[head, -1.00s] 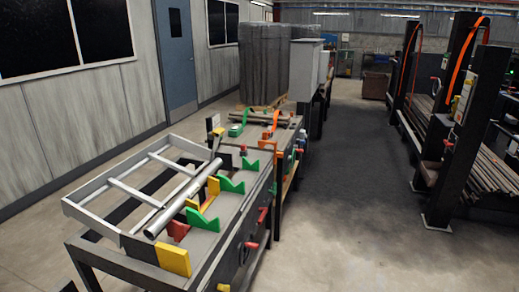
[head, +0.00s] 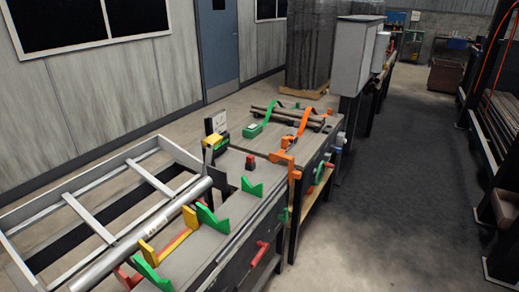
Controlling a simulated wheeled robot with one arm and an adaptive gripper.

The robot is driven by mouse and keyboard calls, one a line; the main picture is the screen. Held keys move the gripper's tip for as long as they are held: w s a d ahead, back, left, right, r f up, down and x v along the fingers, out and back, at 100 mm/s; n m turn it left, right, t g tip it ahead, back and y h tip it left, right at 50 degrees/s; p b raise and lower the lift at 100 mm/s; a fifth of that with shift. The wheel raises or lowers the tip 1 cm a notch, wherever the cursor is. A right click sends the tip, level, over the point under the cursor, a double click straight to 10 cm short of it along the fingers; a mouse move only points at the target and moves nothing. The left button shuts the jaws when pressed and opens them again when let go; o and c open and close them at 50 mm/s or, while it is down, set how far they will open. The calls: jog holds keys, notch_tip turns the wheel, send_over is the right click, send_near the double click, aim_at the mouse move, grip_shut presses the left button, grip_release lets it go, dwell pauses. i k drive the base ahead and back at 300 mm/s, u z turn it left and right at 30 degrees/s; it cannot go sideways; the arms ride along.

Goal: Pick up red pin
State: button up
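Several small red parts show, and I cannot tell for sure which one is the red pin. A red handle-like piece (head: 259,254) sticks out from the front side of the near bench. A small red-topped block (head: 250,161) stands on the bench top near its far end. Smaller red pieces show on the side of the farther bench. My gripper is not in view.
The near bench (head: 215,237) carries a grey pipe (head: 150,232), green wedges (head: 211,218), and a yellow bracket (head: 178,243). The farther bench bears orange and green straps. A grey cabinet (head: 355,58) stands behind. The floor (head: 400,210) at the right is clear; dark racks stand beyond.

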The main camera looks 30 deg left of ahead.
aim_at(251, 158)
jog(key=u, duration=0.45)
jog(key=i, duration=1.5)
jog(key=u, duration=1.7)
jog(key=i, duration=0.8)
jog(key=u, duration=0.65)
